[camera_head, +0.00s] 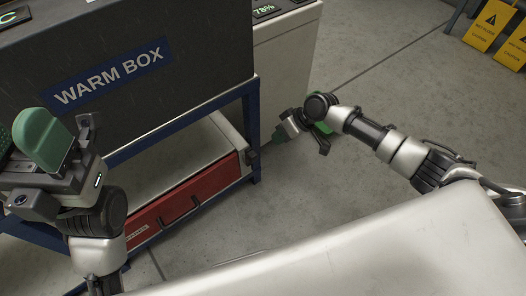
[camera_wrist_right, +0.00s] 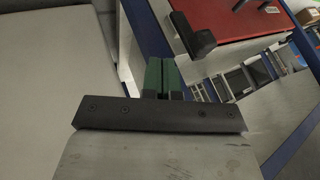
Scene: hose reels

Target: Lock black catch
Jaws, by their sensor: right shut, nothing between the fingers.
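My right gripper (camera_head: 278,137) is beside the blue frame leg under the warm box, at its right end. In the right wrist view its green fingers (camera_wrist_right: 162,76) are shut together with nothing between them. A black block (camera_wrist_right: 196,36) on a dark bar lies just beyond the fingertips, beside the red drawer front, apart from them; I cannot tell for certain if it is the black catch.
The dark warm box (camera_head: 205,50) stands on a blue frame (camera_head: 252,125) above the drawer. A pale cabinet (camera_head: 288,60) stands behind it. Yellow caution signs (camera_head: 487,25) are at the far right. The grey floor right of the frame is clear.

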